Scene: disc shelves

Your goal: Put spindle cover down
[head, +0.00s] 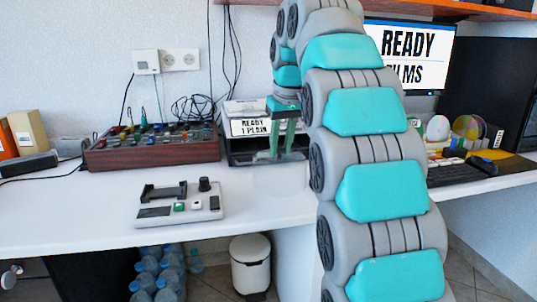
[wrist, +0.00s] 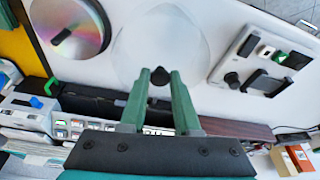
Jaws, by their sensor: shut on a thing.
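The spindle cover (wrist: 160,35) is a clear, see-through dome with a black knob. In the wrist view my gripper (wrist: 160,76) has its green fingers shut on the knob. In the head view my gripper (head: 279,157) points down and the faint clear cover (head: 280,180) hangs or stands below it, over the white table's front part. I cannot tell whether its rim touches the table. A stack of shiny discs on a spindle (wrist: 70,28) lies bare to the left of the cover in the wrist view; my arm hides it in the head view.
A grey device with buttons (head: 180,205) stands on the white table (head: 80,215) to the left. A monitor (head: 410,55) and keyboard (head: 455,171) are right.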

